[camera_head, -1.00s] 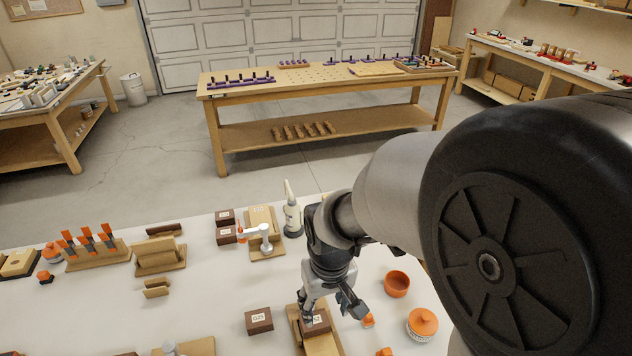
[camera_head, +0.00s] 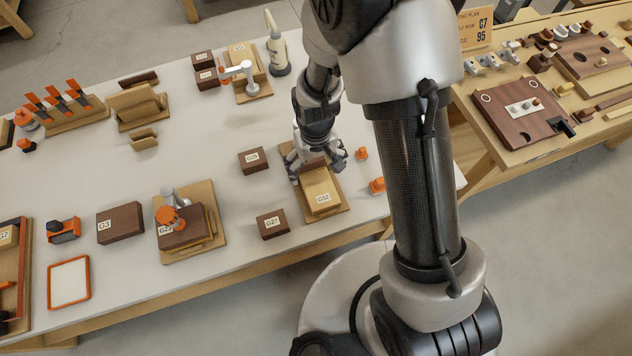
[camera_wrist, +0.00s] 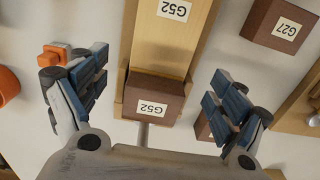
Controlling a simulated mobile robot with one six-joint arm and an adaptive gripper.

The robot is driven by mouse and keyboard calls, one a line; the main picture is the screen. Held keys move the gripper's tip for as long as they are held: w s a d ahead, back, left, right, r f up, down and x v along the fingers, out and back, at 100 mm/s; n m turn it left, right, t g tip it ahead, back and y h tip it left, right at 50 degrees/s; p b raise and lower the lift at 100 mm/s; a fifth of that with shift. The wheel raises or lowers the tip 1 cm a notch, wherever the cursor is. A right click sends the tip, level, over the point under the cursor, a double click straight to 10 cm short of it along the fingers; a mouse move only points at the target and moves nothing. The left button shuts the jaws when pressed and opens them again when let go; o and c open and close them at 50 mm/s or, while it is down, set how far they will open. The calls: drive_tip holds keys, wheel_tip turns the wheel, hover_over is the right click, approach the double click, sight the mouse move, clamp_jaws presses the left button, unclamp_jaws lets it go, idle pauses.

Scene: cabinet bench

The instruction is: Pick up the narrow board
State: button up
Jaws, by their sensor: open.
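A light wooden board labelled G52 (camera_head: 322,188) lies on a wider wooden base (camera_head: 341,208) near the bench's front edge. The board also shows in the wrist view (camera_wrist: 150,50), running away from my gripper. A dark brown block labelled G52 (camera_wrist: 153,97) sits at the board's near end there. My gripper (camera_head: 316,161) is over that end of the base; in the wrist view (camera_wrist: 155,92) its blue-padded fingers stand wide apart on either side of the dark block, with gaps on both sides. I cannot tell which piece is the narrow board.
Dark blocks G25 (camera_head: 253,160) and G27 (camera_head: 272,224) stand left of the base. A fixture with an orange-knobbed clamp (camera_head: 213,245) is further left. Small orange pieces (camera_head: 377,185) lie right of it. The white bench top is clear around (camera_head: 205,140).

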sight(316, 179)
drive_tip(key=shift+s+f+b, duration=0.15)
drive_tip(key=shift+f+b, duration=0.45)
drive_tip(key=shift+f, duration=0.9)
drive_tip(key=shift+s+f+b, duration=0.1)
drive_tip(key=shift+f+b, duration=0.5)
drive_tip(key=shift+f, duration=0.85)
drive_tip(key=shift+c, duration=0.4)
drive_tip(key=c, duration=1.2)
